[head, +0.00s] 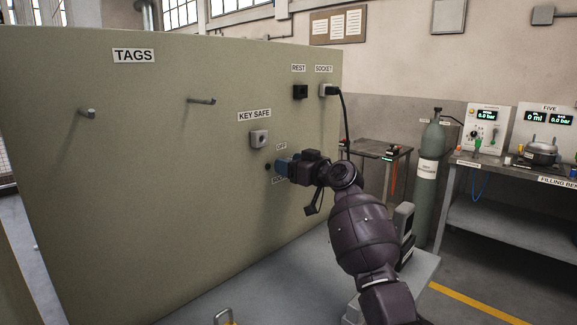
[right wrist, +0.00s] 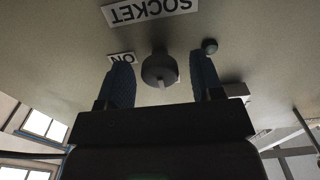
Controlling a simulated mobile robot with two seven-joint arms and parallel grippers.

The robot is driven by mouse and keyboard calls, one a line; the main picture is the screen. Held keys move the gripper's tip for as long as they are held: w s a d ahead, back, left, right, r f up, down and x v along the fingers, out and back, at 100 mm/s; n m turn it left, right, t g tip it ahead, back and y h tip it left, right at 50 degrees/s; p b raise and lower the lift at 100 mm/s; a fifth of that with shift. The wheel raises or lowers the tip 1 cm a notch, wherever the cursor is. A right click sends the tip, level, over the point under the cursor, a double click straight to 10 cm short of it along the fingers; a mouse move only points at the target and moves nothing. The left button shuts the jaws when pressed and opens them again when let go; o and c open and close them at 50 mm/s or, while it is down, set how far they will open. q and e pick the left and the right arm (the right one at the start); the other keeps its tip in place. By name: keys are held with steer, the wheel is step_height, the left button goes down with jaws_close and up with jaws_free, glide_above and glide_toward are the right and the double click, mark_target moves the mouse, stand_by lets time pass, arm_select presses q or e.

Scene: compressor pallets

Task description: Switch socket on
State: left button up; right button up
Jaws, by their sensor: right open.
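The socket switch is a dark round knob (right wrist: 159,68) on the panel. In the right wrist view, which is upside down, it sits between the fingers of my right gripper (right wrist: 164,80), beside an ON label (right wrist: 122,58) and near a SOCKET label (right wrist: 150,11). The fingers are open on either side of the knob; I cannot tell whether they touch it. In the head view my right gripper (head: 281,166) is at the panel and hides the knob. An OFF label (head: 281,147) shows above it. Which way the knob is turned is unclear. My left gripper is not in view.
A small dark round part (right wrist: 209,46) is beside the knob. On the green panel (head: 150,190) are a key safe (head: 259,139), pegs, a REST holder (head: 300,92) and a SOCKET outlet with a plug (head: 328,90); its black cable hangs behind my arm. A gas cylinder (head: 431,180) stands right.

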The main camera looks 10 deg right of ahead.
steer(key=shift+w+a, duration=0.25)
steer(key=shift+w, duration=0.05)
steer(key=c, duration=0.9)
